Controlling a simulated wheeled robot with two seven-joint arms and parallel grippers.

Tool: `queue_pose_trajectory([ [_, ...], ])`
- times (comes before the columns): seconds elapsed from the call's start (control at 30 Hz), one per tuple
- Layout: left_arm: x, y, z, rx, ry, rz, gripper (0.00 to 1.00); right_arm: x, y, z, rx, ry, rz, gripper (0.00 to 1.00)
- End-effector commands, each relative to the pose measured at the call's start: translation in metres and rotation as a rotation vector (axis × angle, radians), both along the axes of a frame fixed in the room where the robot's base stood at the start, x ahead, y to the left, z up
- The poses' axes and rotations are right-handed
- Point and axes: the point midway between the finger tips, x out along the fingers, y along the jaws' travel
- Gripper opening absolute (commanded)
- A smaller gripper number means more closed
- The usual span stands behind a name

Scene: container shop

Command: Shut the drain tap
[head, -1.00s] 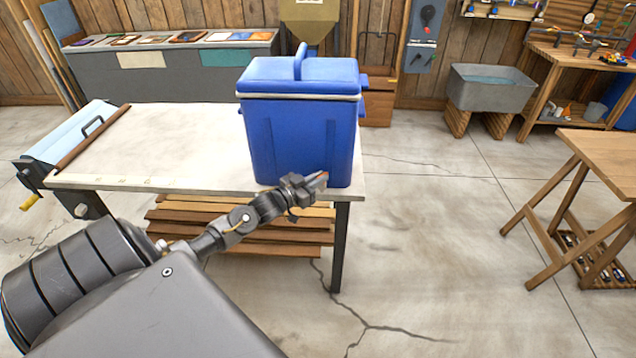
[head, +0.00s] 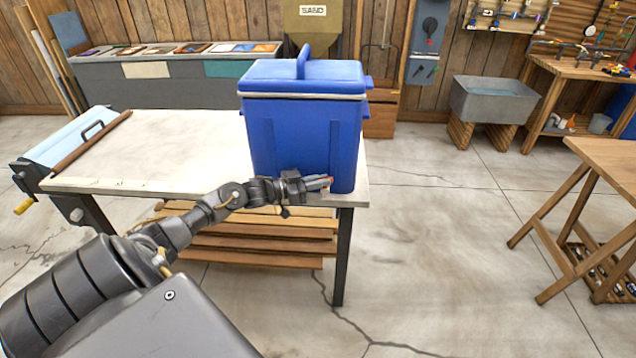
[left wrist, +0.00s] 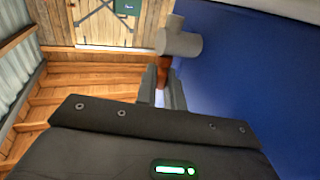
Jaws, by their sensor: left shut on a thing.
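A blue cooler box (head: 305,140) with a closed lid stands at the right front corner of the pale worktable (head: 150,140). In the left wrist view its blue wall (left wrist: 260,80) fills the right side, and a pale grey tap body (left wrist: 180,40) sticks out from it. A red-brown tap handle (left wrist: 162,72) lies between the fingers of my left gripper (left wrist: 162,88), which is shut on it. In the head view my left gripper (head: 318,183) is at the cooler's low front, nearly level, with a bit of red at its tips. The tap body is not clear there. My right gripper is out of view.
A roller device (head: 70,150) sits at the table's left end. Planks (head: 255,245) lie on the shelf below. A wooden trestle table (head: 605,155) stands at the right, a grey trough (head: 495,100) behind. The floor between the tables is clear.

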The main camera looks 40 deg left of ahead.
Motion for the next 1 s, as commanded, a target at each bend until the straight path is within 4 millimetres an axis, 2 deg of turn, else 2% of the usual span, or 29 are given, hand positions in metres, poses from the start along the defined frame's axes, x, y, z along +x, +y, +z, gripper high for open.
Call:
queue_pose_trajectory([
  [0.17, 0.0, -0.002, 0.0, -0.003, -0.001, -0.005, 0.0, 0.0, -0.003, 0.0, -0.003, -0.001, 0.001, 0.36],
  [0.2, 0.0, -0.002, 0.0, -0.003, -0.001, -0.005, 0.11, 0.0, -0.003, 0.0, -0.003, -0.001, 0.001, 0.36],
  [0.37, -0.001, -0.001, 0.0, -0.002, -0.001, -0.002, 0.32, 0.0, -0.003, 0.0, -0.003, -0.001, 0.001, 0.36],
  [0.73, -0.007, 0.004, -0.002, 0.0, 0.001, 0.002, 0.32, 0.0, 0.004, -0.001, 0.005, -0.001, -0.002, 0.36],
  [0.87, -0.022, 0.013, -0.002, 0.001, 0.002, 0.002, 0.32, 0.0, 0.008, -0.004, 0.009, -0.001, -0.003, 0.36],
  [1.0, -0.046, 0.027, -0.003, 0.002, 0.003, 0.002, 0.32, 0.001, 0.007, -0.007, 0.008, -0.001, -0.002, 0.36],
])
